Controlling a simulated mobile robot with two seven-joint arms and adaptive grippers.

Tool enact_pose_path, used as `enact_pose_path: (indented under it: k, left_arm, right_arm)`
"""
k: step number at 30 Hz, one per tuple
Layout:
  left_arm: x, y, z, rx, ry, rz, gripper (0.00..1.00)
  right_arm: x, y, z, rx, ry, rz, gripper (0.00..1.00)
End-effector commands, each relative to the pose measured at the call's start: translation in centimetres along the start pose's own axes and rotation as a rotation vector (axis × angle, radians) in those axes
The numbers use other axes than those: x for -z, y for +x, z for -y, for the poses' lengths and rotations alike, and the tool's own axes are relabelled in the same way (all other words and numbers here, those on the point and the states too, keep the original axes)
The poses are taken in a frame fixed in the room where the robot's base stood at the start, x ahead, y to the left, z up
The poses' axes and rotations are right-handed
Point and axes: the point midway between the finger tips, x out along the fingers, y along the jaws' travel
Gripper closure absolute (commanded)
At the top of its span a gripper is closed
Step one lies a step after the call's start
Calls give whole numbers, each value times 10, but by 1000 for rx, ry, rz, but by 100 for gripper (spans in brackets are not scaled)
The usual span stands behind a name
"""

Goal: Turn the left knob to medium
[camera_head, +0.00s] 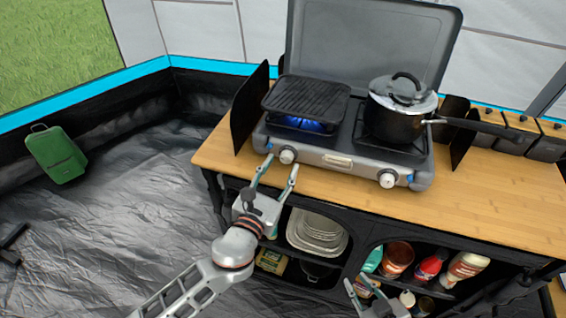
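The left knob (287,156) is a round silver-white dial on the front left of the grey camping stove (318,152). A blue flame (306,125) burns under the black grill pan (306,96) above it. The right knob (387,179) is on the front right. My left gripper (279,174) is open, with its two fingertips apart just below and on either side of the left knob; I cannot tell whether they touch it. My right gripper (362,288) is at the bottom edge, partly cut off, in front of the lower shelf, with its fingers apart.
A black pot with a lid (397,108) sits on the right burner, its long handle pointing right. The wooden counter (480,200) is clear in front. A green case (57,154) stands at left.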

Motion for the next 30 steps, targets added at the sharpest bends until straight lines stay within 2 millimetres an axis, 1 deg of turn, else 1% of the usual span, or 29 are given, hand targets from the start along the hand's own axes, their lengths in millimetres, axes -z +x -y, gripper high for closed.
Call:
enact_pose_path:
  k: [1,3,6,15,17,18,19,20,30]
  left_arm:
    - [0,7,0,0,-1,0,60]
    - [0,14,0,0,-2,0,60]
    - [1,19,0,0,-2,-1,60]
    - [0,21,0,0,-2,-1,60]
    - [0,21,0,0,-2,-1,76]
    - [0,21,0,0,-2,-1,86]
    - [0,21,0,0,-2,-1,94]
    - [0,21,0,0,-2,-1,99]
    - [1,21,0,-1,-32,0,98]
  right_arm:
    - [0,0,0,0,0,0,76]
    - [-1,0,0,0,0,1,76]
    - [-1,0,0,0,0,1,76]
    - [-1,0,-1,0,-3,1,76]
    - [-1,0,-1,-1,-3,1,76]
    - [-1,0,-1,-1,-3,1,76]
    - [-1,0,-1,-1,-3,1,76]
    - [-1,0,-1,-1,-3,1,76]
    - [-2,1,-2,-1,-3,0,76]
